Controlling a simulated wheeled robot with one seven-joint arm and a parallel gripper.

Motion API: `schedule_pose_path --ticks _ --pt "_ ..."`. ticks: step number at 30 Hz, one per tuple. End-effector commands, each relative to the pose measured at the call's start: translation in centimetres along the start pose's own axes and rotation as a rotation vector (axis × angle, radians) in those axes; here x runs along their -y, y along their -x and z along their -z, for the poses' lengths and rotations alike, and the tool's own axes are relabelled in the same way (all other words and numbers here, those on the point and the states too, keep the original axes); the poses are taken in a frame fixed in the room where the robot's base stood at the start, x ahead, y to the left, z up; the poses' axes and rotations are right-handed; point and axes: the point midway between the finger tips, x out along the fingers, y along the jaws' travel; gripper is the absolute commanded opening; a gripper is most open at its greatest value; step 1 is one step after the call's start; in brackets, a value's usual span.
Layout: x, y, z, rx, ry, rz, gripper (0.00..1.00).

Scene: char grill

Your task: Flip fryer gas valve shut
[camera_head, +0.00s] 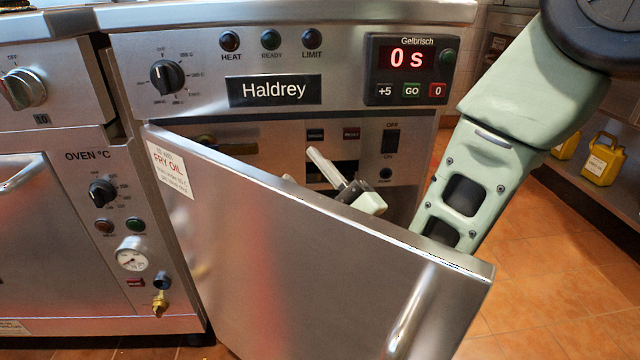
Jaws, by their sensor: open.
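The fryer's cabinet door (290,250) stands open toward me, its top edge slanting from upper left to lower right. My arm comes down from the upper right and passes behind the door. Part of my gripper (343,183) shows above the door edge, in front of the fryer's inner panel. It is open, with pale finger parts visible and their lower portion hidden by the door. I see nothing held in it.
The fryer front has a temperature knob (167,77) and a timer (411,70) reading 0 s. The inner panel has a black on/off switch (390,141). An oven (30,240) stands left, with a brass tap (160,303). Tiled floor (560,270) is clear at right.

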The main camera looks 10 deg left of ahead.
Motion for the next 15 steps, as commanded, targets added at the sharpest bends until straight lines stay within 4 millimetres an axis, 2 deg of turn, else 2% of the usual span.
schedule_pose_path --ticks 7,15 --pt "-0.7 1.5 0.1 0.001 0.000 0.001 0.42" --pt "-1.0 1.9 0.2 0.000 -0.001 0.000 0.42"
